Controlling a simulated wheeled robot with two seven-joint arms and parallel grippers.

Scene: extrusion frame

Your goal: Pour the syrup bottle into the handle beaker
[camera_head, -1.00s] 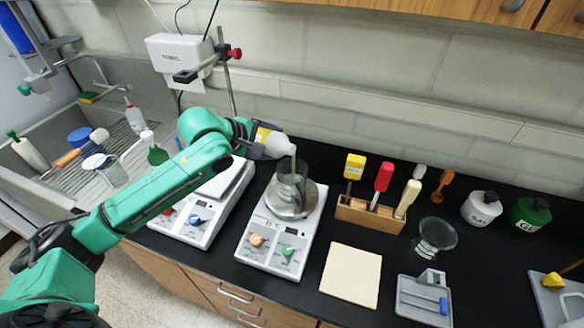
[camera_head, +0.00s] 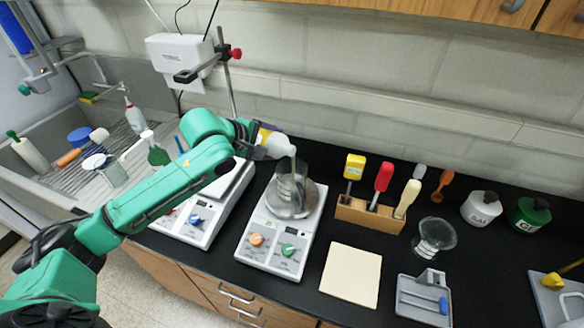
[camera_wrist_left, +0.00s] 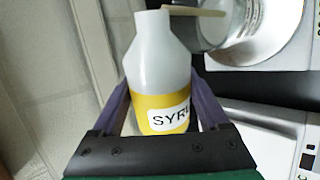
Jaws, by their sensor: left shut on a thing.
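My left gripper (camera_head: 256,138) is shut on the syrup bottle (camera_head: 278,146), a white bottle with a yellow band. In the left wrist view the bottle (camera_wrist_left: 158,75) sits between the two fingers, and part of its "SYRUP" label shows. The bottle is tipped over with its mouth to the right, above the glass beaker (camera_head: 291,183). A brownish stream (camera_head: 293,162) runs from the mouth down toward the beaker. The beaker stands on the round plate of a white hot plate; its handle is hard to make out. My right gripper is not in view.
A second white hot plate (camera_head: 196,218) stands below my left arm. A wooden rack (camera_head: 368,215) with coloured-handled tools is right of the beaker. A glass dish (camera_head: 435,236), a cream pad (camera_head: 351,275) and a grey holder (camera_head: 424,300) lie further right and in front. The sink is at left.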

